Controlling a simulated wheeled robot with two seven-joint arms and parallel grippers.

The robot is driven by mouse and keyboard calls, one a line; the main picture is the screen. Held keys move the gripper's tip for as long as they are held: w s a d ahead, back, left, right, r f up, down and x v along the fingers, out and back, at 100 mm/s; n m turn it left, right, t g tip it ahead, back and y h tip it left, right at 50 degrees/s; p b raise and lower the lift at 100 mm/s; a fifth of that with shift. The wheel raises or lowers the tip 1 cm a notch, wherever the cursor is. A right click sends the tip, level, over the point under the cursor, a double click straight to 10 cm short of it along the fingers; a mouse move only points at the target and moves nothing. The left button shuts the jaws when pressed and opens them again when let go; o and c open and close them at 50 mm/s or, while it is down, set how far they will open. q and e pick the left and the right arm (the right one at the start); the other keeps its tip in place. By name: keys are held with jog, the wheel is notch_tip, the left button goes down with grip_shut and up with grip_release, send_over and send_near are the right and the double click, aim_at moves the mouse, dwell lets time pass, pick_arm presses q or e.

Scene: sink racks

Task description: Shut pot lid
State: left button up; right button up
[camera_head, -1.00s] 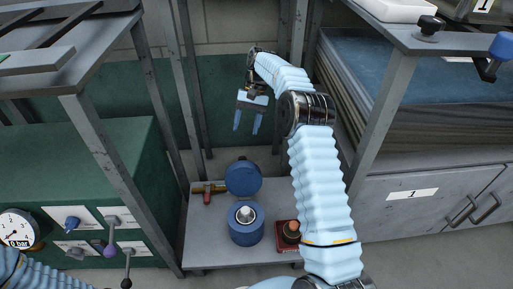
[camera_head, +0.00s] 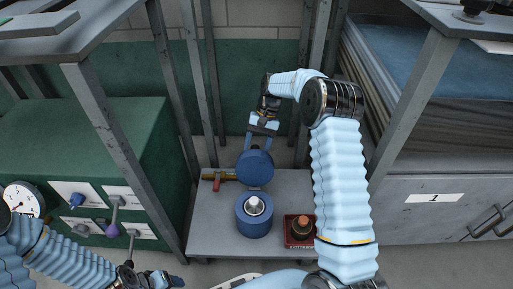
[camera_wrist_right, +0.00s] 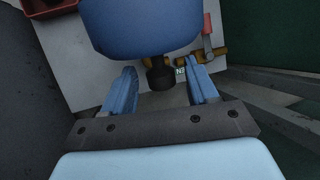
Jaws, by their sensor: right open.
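The blue pot (camera_head: 254,222) stands on the grey shelf with a silver piece (camera_head: 254,205) inside it. Its round blue lid (camera_head: 255,169) is open, tilted up at the pot's back edge. My right gripper (camera_head: 258,146) is open just behind the lid's upper part. In the right wrist view the blue lid (camera_wrist_right: 145,25) fills the top, and its dark knob (camera_wrist_right: 160,76) sits between the two spread blue fingers (camera_wrist_right: 163,92), with gaps on both sides. My left gripper (camera_head: 165,281) is at the bottom edge of the head view, away from the pot; its jaws are unclear.
A brass valve with a red handle (camera_head: 217,182) lies left of the lid. A red tray with a dark round object (camera_head: 300,228) stands right of the pot. Grey rack posts (camera_head: 178,75) flank the shelf. A green cabinet with a gauge (camera_head: 22,198) is at left.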

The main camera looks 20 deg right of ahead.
jog(key=shift+f, duration=0.1)
grip_shut()
dwell(0.3)
jog(key=shift+a, duration=0.1)
